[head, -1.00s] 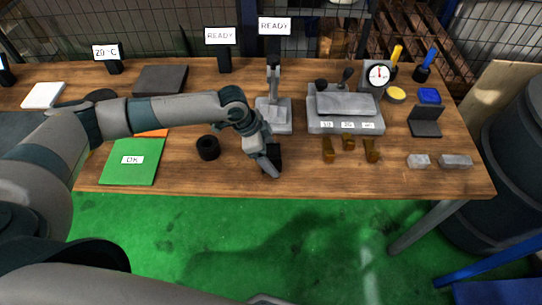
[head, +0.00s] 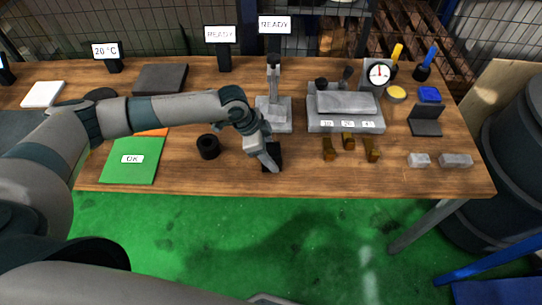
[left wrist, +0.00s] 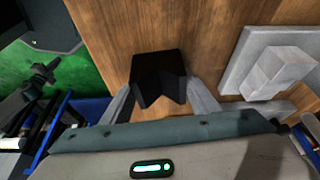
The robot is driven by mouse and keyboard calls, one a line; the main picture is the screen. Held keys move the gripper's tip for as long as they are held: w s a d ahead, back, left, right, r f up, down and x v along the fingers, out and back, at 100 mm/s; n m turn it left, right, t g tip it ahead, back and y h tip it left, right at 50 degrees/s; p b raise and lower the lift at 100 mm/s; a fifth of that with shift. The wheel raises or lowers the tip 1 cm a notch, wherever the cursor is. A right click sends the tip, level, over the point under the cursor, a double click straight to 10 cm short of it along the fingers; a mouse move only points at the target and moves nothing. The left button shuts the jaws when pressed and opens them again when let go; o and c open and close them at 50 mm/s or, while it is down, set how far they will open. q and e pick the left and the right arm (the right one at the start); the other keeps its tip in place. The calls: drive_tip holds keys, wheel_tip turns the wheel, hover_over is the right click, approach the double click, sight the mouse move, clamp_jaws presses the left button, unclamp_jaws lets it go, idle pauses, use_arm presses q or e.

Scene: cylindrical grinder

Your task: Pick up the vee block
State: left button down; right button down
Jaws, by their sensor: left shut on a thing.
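The vee block is a black block with a V notch (left wrist: 157,70). In the left wrist view it sits between the two fingers of my left gripper (left wrist: 160,98), with its notch toward the gripper. In the head view, my left gripper (head: 270,161) is at the front middle of the table, shut on the dark vee block (head: 274,154), which is partly hidden by the fingers. I cannot tell whether the block is touching the table or just above it. My right gripper is not in view.
A black ring (head: 208,147) and a green OK mat (head: 132,160) lie to the left. A grey stand (head: 273,112) is just behind the gripper. Several brass pieces (head: 348,141) lie to the right. The table's front edge is close, with green floor beyond.

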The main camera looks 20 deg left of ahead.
sight(279, 155)
use_arm(q)
drive_tip(key=shift+w+r, duration=0.1)
drive_tip(key=shift+r, duration=0.05)
